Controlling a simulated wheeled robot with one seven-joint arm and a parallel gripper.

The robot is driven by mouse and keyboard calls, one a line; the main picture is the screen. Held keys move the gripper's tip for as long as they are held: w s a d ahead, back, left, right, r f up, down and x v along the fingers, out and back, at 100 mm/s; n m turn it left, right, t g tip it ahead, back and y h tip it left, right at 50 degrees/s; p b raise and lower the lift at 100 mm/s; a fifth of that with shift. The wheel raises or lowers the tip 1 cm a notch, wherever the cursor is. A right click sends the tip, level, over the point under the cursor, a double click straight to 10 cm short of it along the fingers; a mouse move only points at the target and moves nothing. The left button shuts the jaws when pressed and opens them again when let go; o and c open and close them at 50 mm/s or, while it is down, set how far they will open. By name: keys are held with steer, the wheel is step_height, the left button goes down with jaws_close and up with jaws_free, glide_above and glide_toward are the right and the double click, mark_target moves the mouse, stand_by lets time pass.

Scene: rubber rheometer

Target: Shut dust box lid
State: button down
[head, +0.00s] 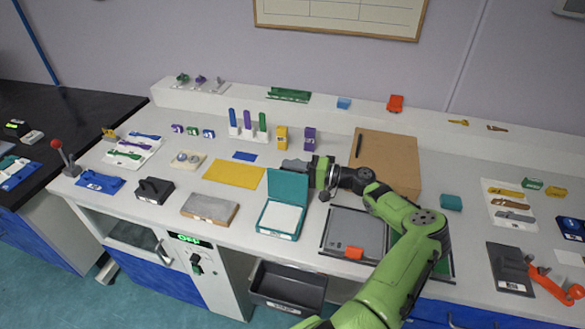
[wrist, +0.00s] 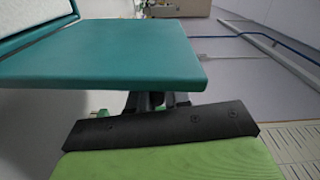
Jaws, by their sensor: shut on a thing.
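The dust box (head: 278,233) is a teal box with a white inside, standing near the front of the bench in the head view. Its teal lid (head: 287,186) stands up, open, at the back of the box. In the wrist view the lid (wrist: 115,52) fills the upper left as a broad teal panel. My gripper (head: 304,169) is at the upper right edge of the lid, shut on it. In the wrist view the fingers (wrist: 155,102) are mostly hidden behind the lid and the dark gripper plate.
A grey stone-like block (head: 210,208) and a yellow mat (head: 234,173) lie left of the box. A dark tray with a grey plate (head: 352,232) lies to its right, under my arm. A brown board (head: 388,160) lies behind. A black bin (head: 289,288) hangs below the bench front.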

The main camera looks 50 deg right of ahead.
mark_target(298, 177)
steer(key=a+n, duration=0.1)
steer(key=s+a+n+b, duration=0.1)
steer(key=a+n, duration=0.1)
steer(key=n, duration=0.1)
steer(key=shift+s+a+r+b, duration=0.1)
steer(key=shift+s+r+b, duration=0.15)
steer(key=shift+s+b, duration=0.15)
steer(key=a+n+b, duration=0.1)
steer(key=n, duration=0.1)
steer(key=s+a+n+b, duration=0.1)
steer(key=b, duration=0.1)
steer(key=shift+s+a+n, duration=0.2)
steer(key=shift+a+n, duration=0.2)
steer(key=a+n+b, duration=0.1)
steer(key=b, duration=0.1)
steer(key=s+a+f+n+b, duration=0.1)
steer(key=n+b, duration=0.1)
steer(key=s+a+n+b, duration=0.1)
steer(key=n+b, duration=0.1)
steer(key=shift+a+f+b, duration=0.25)
steer(key=shift+a+b, duration=0.05)
steer(key=shift+b, duration=0.1)
steer(key=shift+s+a+f+b, duration=0.3)
steer(key=shift+a+f+b, duration=0.2)
steer(key=shift+a+b, duration=0.35)
steer(key=c, duration=1.2)
jaws_free()
steer(key=shift+o, duration=0.2)
